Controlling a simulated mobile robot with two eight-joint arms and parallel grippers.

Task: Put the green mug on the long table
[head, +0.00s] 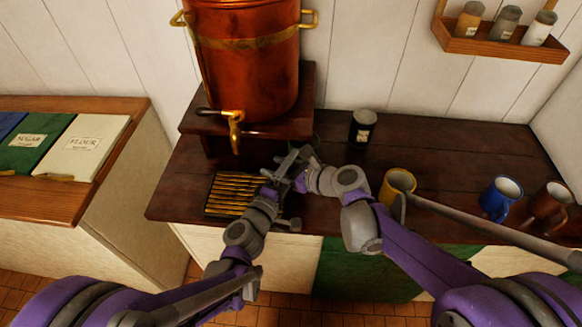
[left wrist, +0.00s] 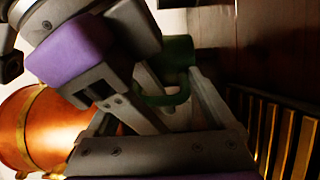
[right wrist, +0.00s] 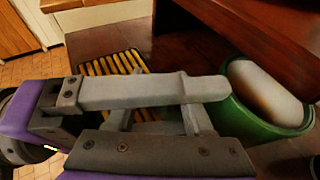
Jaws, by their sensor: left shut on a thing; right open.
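The green mug (right wrist: 265,118), with a pale inside, is close to my grippers at the dark counter; its handle shows in the left wrist view (left wrist: 168,98). In the head view my grippers hide nearly all of it. My left gripper (left wrist: 172,82) is shut on the green mug; the exact grip is partly hidden. My right gripper (right wrist: 152,100) is open, close beside the left one, with the left gripper's finger crossing in front of it. I cannot make out a separate long table.
A copper urn (head: 245,75) with a tap stands on a wooden stand (head: 305,95), behind a slatted drip tray (head: 215,207). A dark jar (head: 362,128), yellow mug (head: 394,188), blue mug (head: 498,200) and brown mug (head: 550,200) stand on the counter (head: 450,150). A spice shelf (head: 495,47) hangs above.

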